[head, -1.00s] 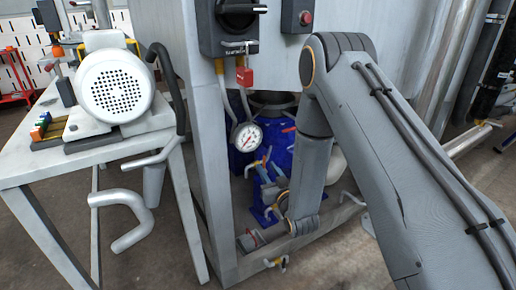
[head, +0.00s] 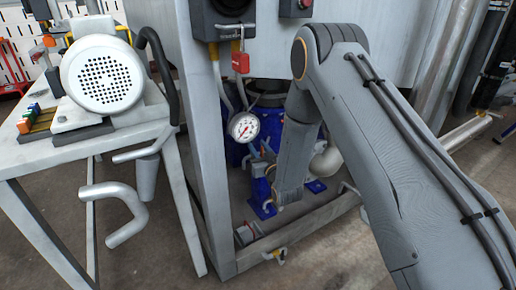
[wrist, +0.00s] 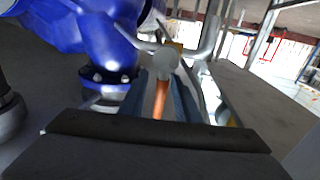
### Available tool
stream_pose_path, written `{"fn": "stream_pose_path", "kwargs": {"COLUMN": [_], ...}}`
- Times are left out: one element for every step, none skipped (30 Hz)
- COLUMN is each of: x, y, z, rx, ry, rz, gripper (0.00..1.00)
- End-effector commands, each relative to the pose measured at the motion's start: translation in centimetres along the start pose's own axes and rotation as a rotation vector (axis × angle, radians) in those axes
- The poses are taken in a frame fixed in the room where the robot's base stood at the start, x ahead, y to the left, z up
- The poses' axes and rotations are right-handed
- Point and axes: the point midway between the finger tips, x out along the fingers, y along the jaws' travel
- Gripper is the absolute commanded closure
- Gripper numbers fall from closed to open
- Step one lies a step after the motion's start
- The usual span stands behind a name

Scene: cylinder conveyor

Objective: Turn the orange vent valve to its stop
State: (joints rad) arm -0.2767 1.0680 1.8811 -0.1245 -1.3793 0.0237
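In the wrist view an orange bar (wrist: 160,100), likely the vent valve's handle, points toward the camera from a round grey part (wrist: 165,60). My gripper (wrist: 164,92) has its two blue-grey fingers on either side of this bar. Whether they press on it I cannot tell. In the head view my arm's lower end reaches down beside the blue pump, and the fingertips cannot be made out. A small orange-tipped fitting shows by the pump there, but I cannot tell whether it is the same valve.
The blue pump (wrist: 98,35) and its flange are close on the left in the wrist view. A pressure gauge (head: 243,127) hangs by the cabinet post. A red padlock (head: 240,62) hangs above. A yellow-handled valve (head: 275,255) sits at the lower frame rail.

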Motion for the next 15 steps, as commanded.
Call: {"fn": "stream_pose_path", "kwargs": {"x": [-0.02,-0.02,-0.02,-0.03,-0.03,-0.03,-0.03,-0.03,-0.03,-0.04,-0.04,-0.04,-0.04,-0.04,-0.05], "y": [0.03,0.04,0.06,0.06,0.07,0.08,0.08,0.08,0.09,0.09,0.09,0.09,0.10,0.10,0.09], "z": [-0.01,-0.01,-0.01,-0.01,-0.01,-0.01,-0.01,-0.02,-0.01,-0.01,-0.01,-0.02,-0.02,-0.02,-0.01], "rx": [0.000,0.000,0.000,0.000,0.000,0.000,0.000,0.000,0.000,0.000,0.000,0.000,0.000,0.000,-0.001], "ry": [0.000,0.000,0.000,0.000,0.000,0.000,0.000,0.000,0.000,0.000,0.000,0.000,0.000,0.000,0.001], "rz": [0.000,0.001,0.001,0.001,0.001,0.001,0.001,0.001,0.001,0.001,0.001,0.001,0.001,0.001,0.001], "gripper": [0.70,0.70,0.77,0.82,0.87,0.94,0.99,1.00,1.00,1.00,1.00,1.00,1.00,1.00,1.00]}}
